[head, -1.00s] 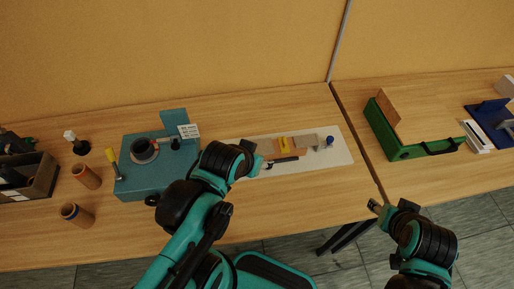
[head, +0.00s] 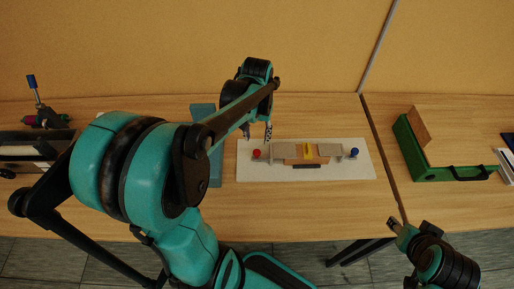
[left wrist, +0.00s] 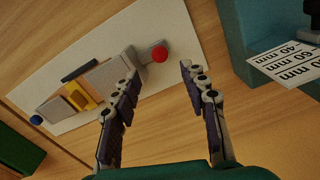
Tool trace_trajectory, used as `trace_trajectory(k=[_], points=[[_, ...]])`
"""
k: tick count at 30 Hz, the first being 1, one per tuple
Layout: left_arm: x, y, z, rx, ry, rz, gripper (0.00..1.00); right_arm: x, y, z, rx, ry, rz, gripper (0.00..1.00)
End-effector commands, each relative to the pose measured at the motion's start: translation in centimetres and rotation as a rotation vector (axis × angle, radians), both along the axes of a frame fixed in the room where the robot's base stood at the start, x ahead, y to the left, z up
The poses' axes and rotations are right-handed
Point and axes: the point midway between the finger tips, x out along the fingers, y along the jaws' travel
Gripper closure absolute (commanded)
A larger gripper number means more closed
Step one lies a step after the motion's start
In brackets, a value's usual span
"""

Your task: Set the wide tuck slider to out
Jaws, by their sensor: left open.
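The slider fixture sits on a white board (head: 350,171), with a grey bar, a tan block (head: 297,152) and a yellow piece (head: 308,150) near its middle. A red knob (head: 257,154) is at its left end and a blue knob (head: 354,152) at its right end. My left gripper (head: 257,131) is open and empty, just behind and above the red knob. In the left wrist view, the red knob (left wrist: 159,54) appears between and beyond the open fingers (left wrist: 158,76), apart from them; the blue knob (left wrist: 36,120) is far left. My right gripper (head: 396,226) is by the table's front edge; its jaws are unclear.
A teal machine (head: 203,112) stands left of the board, partly hidden by my left arm; its card with mm labels (left wrist: 288,62) shows in the wrist view. A green case (head: 440,172) is on the right table.

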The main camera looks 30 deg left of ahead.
Motion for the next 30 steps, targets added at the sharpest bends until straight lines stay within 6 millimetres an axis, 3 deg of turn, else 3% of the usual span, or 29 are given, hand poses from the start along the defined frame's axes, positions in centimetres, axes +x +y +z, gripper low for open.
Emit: trace_trajectory(k=[15,26,30], points=[[0.0,0.0,-7.2,-0.001,0.002,0.000,0.56,0.0,0.0,-3.0,0.000,0.000,0.000,0.56],[0.0,0.0,-7.7,-0.001,0.002,0.000,0.56,0.0,0.0,-3.0,0.000,0.000,0.000,0.56],[0.0,0.0,-7.7,-0.001,0.002,0.000,0.90,0.0,0.0,-3.0,0.000,0.000,0.000,0.56]])
